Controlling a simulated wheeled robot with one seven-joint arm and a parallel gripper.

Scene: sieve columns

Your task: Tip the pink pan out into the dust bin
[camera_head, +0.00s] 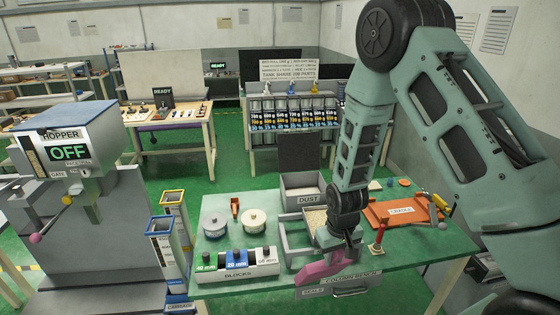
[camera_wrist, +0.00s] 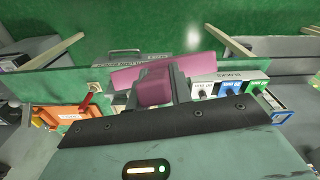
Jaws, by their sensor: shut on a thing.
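The pink pan (camera_head: 322,267) is at the front edge of the green bench in the head view, and its inside is too small to read. My gripper (camera_head: 353,250) is shut on the pan's handle; the wrist view shows the pink handle between the fingers (camera_wrist: 156,88) and the pan body (camera_wrist: 200,64) beyond it. The dust bin (camera_head: 309,197), a grey open box labelled DUST, stands farther back on the bench, left of my forearm. The pan is apart from the bin, nearer the front.
Grey open trays (camera_head: 287,243) stand between the pan and the bin, one holding pale grains (camera_head: 314,219). The blocks rack (camera_head: 238,262) is at front left. An orange cradle (camera_head: 400,211) and a red-handled tool (camera_head: 379,238) are at right.

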